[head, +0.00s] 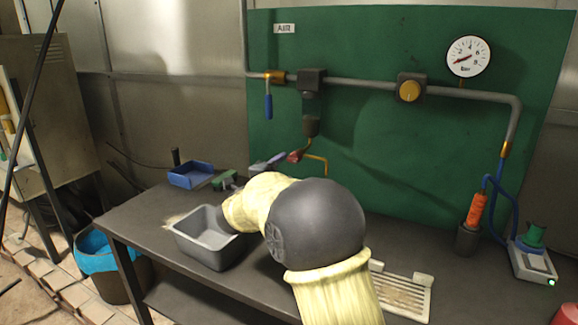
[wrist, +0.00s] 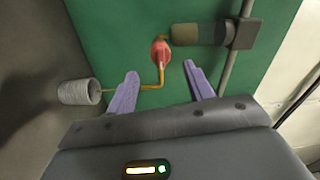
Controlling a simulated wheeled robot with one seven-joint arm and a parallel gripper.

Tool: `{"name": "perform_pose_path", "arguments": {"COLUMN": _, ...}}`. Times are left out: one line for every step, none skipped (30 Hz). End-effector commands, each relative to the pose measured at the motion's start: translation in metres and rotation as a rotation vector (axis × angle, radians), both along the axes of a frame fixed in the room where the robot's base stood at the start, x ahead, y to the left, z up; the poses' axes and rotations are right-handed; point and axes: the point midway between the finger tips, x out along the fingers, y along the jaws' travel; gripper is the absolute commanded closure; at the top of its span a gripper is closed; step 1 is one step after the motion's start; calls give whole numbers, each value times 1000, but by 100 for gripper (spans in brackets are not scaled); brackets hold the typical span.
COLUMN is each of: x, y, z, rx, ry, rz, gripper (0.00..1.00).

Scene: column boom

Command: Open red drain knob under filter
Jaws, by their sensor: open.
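The red drain knob (head: 295,157) sits under the dark filter bowl (head: 311,126) on the green panel. In the wrist view the red knob (wrist: 160,52) lies just beyond my fingertips, and the olive filter bowl (wrist: 198,35) extends to its right. My gripper (wrist: 160,70) is open, its two purple fingers spread on either side of the knob's line, with nothing between them. In the head view the fingers of my gripper (head: 270,162) show just left of the knob; my arm hides the rest. I cannot tell any contact.
A thin brass drain pipe (wrist: 160,76) bends from the knob toward a ribbed grey cup (wrist: 80,92). A grey bin (head: 205,245) and blue tray (head: 191,174) stand on the bench left of my arm. A yellow regulator knob (head: 410,91) and gauge (head: 468,56) are at upper right.

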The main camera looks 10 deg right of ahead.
Motion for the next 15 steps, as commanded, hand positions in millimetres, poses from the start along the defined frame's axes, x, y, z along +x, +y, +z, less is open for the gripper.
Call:
{"name": "perform_pose_path", "arguments": {"x": -9, "y": 8, "z": -1, "rx": 0, "ry": 1, "rz": 3, "gripper": 48}}
{"name": "perform_pose_path", "arguments": {"x": -14, "y": 11, "z": -1, "rx": 0, "ry": 1, "rz": 4, "gripper": 48}}
{"name": "perform_pose_path", "arguments": {"x": -20, "y": 16, "z": -2, "rx": 0, "ry": -1, "rz": 3, "gripper": 48}}
{"name": "perform_pose_path", "arguments": {"x": -25, "y": 19, "z": -2, "rx": 0, "ry": 1, "rz": 4, "gripper": 48}}
{"name": "perform_pose_path", "arguments": {"x": -30, "y": 23, "z": -3, "rx": 1, "ry": 0, "rz": 4, "gripper": 48}}
{"name": "perform_pose_path", "arguments": {"x": -36, "y": 28, "z": -3, "rx": 1, "ry": 0, "rz": 4, "gripper": 48}}
{"name": "perform_pose_path", "arguments": {"x": -41, "y": 31, "z": -3, "rx": 1, "ry": 0, "rz": 4, "gripper": 48}}
{"name": "perform_pose_path", "arguments": {"x": -46, "y": 35, "z": -3, "rx": 0, "ry": -1, "rz": 3, "gripper": 48}}
{"name": "perform_pose_path", "arguments": {"x": -52, "y": 40, "z": -4, "rx": 0, "ry": 1, "rz": 4, "gripper": 48}}
{"name": "perform_pose_path", "arguments": {"x": -57, "y": 43, "z": -4, "rx": 1, "ry": 0, "rz": 3, "gripper": 48}}
{"name": "perform_pose_path", "arguments": {"x": -62, "y": 47, "z": -4, "rx": 2, "ry": 0, "rz": 4, "gripper": 48}}
{"name": "perform_pose_path", "arguments": {"x": -68, "y": 51, "z": -5, "rx": 1, "ry": -1, "rz": 5, "gripper": 48}}
{"name": "perform_pose_path", "arguments": {"x": -72, "y": 54, "z": -5, "rx": 0, "ry": -1, "rz": 4, "gripper": 48}}
{"name": "perform_pose_path", "arguments": {"x": -75, "y": 56, "z": -6, "rx": 1, "ry": 0, "rz": 3, "gripper": 48}}
{"name": "perform_pose_path", "arguments": {"x": -80, "y": 59, "z": -6, "rx": 2, "ry": 1, "rz": 2, "gripper": 48}}
